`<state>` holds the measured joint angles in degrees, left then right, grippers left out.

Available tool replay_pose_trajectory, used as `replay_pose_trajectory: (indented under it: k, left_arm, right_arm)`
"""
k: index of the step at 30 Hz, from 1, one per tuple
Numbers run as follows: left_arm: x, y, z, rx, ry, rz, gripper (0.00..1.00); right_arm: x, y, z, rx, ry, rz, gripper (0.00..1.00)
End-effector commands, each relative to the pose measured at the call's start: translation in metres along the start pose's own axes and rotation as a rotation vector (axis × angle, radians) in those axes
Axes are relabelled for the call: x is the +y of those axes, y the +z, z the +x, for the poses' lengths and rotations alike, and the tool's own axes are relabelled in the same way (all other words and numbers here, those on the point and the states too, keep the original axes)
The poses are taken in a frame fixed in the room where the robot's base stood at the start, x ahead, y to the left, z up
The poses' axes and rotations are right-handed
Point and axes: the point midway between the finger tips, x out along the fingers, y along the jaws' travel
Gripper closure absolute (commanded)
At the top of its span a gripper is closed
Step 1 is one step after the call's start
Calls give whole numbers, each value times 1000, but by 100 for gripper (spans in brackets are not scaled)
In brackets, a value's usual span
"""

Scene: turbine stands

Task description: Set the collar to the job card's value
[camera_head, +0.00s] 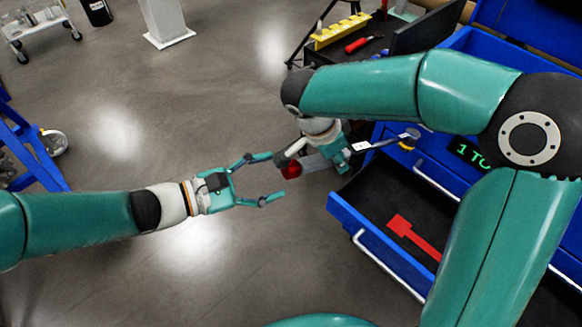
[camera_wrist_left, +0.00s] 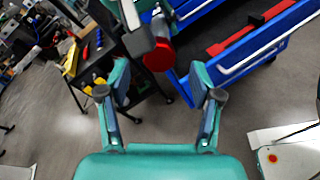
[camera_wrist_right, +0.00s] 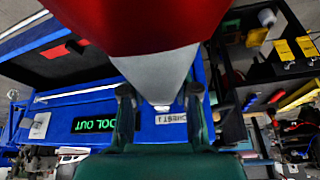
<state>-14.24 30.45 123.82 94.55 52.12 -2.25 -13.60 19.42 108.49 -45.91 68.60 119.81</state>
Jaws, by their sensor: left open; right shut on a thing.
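A wrench-like tool lies across my right gripper (camera_head: 340,157). It has a grey handle (camera_head: 318,163) and a dark shaft running right to a round head with a yellow ring. Its red end piece (camera_head: 290,171) faces my left gripper; I cannot tell if it is the collar. My right gripper is shut on the tool. In the right wrist view the red part (camera_wrist_right: 140,22) and grey handle (camera_wrist_right: 160,76) fill the top. My left gripper (camera_head: 267,178) is open and empty, with the red end just beyond its fingertips. The red end shows round in the left wrist view (camera_wrist_left: 160,56). No readable job card shows.
A blue chest has an open drawer (camera_head: 345,215) with a red wrench-shaped area (camera_head: 413,236) inside. A green display (camera_wrist_right: 95,125) reads "OOL OUT". A black cart (camera_head: 372,48) at the back carries a yellow rack (camera_head: 340,32) and a red-handled tool.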

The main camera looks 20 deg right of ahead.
Motion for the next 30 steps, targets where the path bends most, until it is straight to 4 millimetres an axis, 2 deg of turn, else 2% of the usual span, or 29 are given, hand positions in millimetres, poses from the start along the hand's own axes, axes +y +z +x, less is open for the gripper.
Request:
replay_pose_trajectory:
  k: [3,9,25,30]
  left_arm:
    - [0,0,12,-1,-2,0,35]
    - [0,0,24,-1,-1,0,35]
    - [0,0,25,0,0,0,35]
    - [0,0,25,0,0,0,64]
  right_arm:
    - [0,-1,-1,2,-2,1,100]
    - [0,-1,-1,2,-2,1,100]
    - [0,-1,-1,2,-2,1,100]
    - [0,-1,-1,2,-2,1,100]
